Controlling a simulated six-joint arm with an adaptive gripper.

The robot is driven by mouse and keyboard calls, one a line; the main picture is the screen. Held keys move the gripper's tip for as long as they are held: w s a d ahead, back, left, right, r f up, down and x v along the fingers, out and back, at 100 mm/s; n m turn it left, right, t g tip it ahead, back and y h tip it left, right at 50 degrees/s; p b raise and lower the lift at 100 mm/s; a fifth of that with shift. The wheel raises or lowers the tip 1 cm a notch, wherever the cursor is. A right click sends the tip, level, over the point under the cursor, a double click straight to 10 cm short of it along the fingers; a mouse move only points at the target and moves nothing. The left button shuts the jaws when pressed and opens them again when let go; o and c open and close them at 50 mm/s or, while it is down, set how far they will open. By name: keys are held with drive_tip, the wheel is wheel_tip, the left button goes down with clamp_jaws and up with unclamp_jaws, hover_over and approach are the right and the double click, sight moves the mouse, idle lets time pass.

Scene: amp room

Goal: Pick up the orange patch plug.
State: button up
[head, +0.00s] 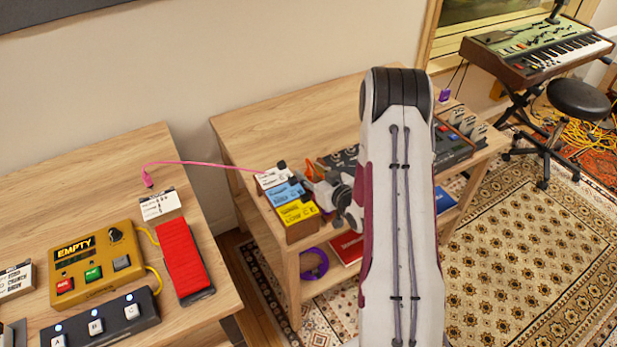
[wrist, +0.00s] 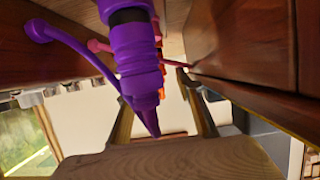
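My gripper (head: 298,174) is small and partly hidden by my own arm in the head view. It is low beside the blue and yellow labelled boxes. An orange-red piece shows close to it, probably the orange patch plug (head: 315,169); I cannot tell whether they touch. In the wrist view a purple plug (wrist: 136,62) with a black band fills the middle. A little orange (wrist: 161,82) shows behind it, mostly hidden.
A pink cable (head: 205,163) runs from the left table to beside my gripper. A blue box (head: 284,193) and yellow box (head: 297,212) stand close by. Another purple piece (head: 445,96) shows beyond my arm. The back of the middle table (head: 290,118) is clear.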

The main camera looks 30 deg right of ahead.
drive_tip(key=shift+c, duration=0.2)
clamp_jaws()
wheel_tip(320, 180, up, 10)
idle(0.9)
idle(0.5)
